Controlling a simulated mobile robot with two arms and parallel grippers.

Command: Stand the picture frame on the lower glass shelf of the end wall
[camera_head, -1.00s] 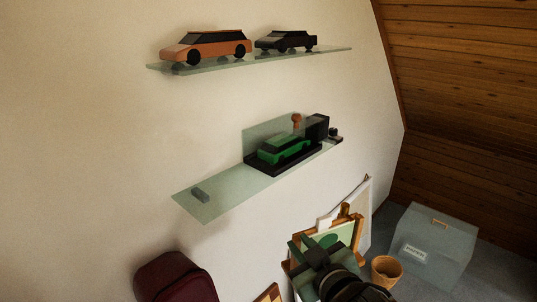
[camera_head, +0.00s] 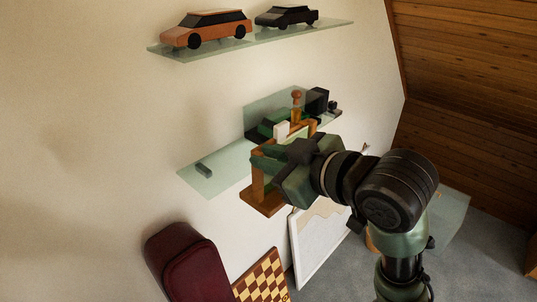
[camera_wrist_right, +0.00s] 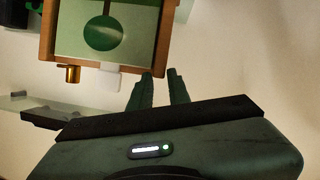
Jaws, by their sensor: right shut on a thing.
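The picture frame (camera_head: 262,202) has a brown wooden border. In the right wrist view, its picture (camera_wrist_right: 135,35) is pale green with a dark green disc, and a white tab and a brass-coloured knob show at its edge. My right gripper (camera_head: 268,160) is shut on the frame's edge; its fingers (camera_wrist_right: 160,88) also show in the wrist view. The frame is held in front of the lower glass shelf (camera_head: 215,174) and covers part of its front edge. I cannot tell whether they touch. My left gripper is not in view.
The upper shelf (camera_head: 190,52) holds two cars. A maroon case (camera_head: 190,262) and chessboard (camera_head: 263,278) are below.

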